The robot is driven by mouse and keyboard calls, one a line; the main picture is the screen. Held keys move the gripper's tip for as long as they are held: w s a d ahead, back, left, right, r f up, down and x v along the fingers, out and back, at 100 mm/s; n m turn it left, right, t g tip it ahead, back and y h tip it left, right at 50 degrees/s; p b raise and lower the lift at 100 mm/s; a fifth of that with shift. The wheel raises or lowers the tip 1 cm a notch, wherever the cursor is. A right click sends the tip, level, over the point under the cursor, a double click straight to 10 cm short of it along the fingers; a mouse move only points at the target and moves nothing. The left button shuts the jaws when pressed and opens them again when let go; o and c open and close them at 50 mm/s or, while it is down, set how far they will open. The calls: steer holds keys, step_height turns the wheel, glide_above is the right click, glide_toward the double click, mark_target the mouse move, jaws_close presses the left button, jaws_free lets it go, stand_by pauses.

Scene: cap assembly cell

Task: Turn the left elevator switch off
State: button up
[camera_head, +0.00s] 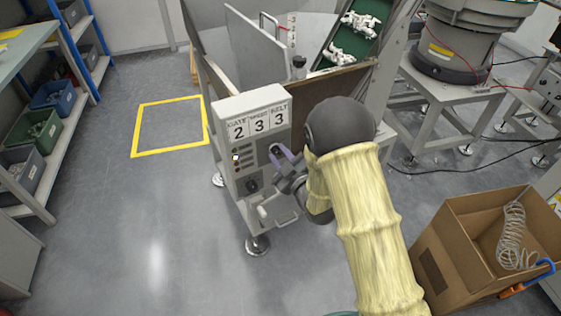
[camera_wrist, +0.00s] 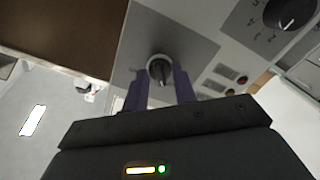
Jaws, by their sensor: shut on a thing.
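A light grey control box (camera_head: 226,107) stands ahead of me with several buttons and a sign reading 2, 3, 3. My gripper (camera_head: 281,153) reaches its front at the right side, with purple fingers. In the wrist view, my gripper (camera_wrist: 160,82) has its two fingers on either side of a round dark rotary switch (camera_wrist: 160,68) on a grey plate, shut on it.
A larger numbered dial (camera_wrist: 291,12) and a small red button (camera_wrist: 232,92) are on the same panel. A cardboard box (camera_head: 448,262) with a coiled hose stands at right. A green conveyor (camera_head: 371,47) carries white parts behind. A yellow floor square (camera_head: 170,153) is empty.

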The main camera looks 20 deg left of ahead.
steer(key=shift+n+b, duration=0.55)
steer(key=shift+n, duration=0.25)
steer(key=o, duration=1)
